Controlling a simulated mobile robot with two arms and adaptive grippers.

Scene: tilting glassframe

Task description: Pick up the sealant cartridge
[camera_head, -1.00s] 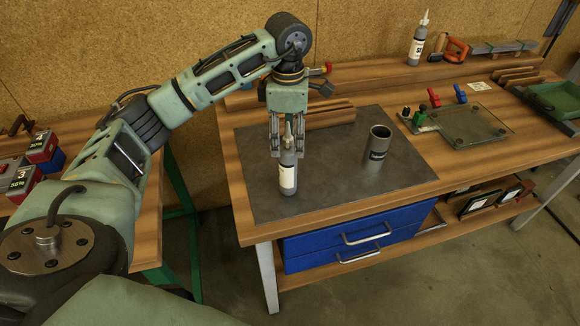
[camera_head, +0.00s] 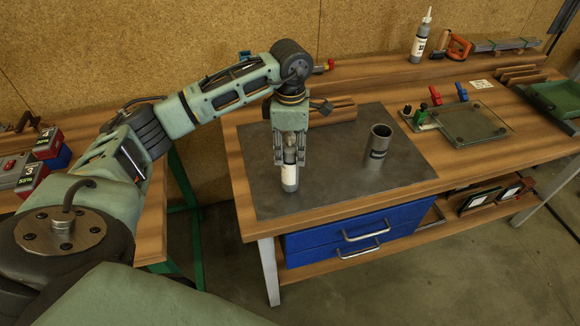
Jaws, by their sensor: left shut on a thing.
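A sealant cartridge (camera_head: 289,178), a dark bottle shape with a white label, stands upright at the front left part of the dark grey mat (camera_head: 330,185). My left gripper (camera_head: 289,158) points straight down from above it and is shut on its upper part, one finger on each side. The nozzle is mostly hidden between the fingers. The cartridge's base appears to be at the mat; I cannot tell any gap. A second similar bottle with a pale nozzle (camera_head: 421,38) stands at the back of the bench. My right gripper is not in view.
A dark open cylinder (camera_head: 378,143) stands on the mat to the right. Wooden strips (camera_head: 333,113) lie behind the gripper. A glass plate fixture (camera_head: 470,126) with red, blue and green clamps is further right. Blue drawers (camera_head: 350,236) are below. The mat's front is clear.

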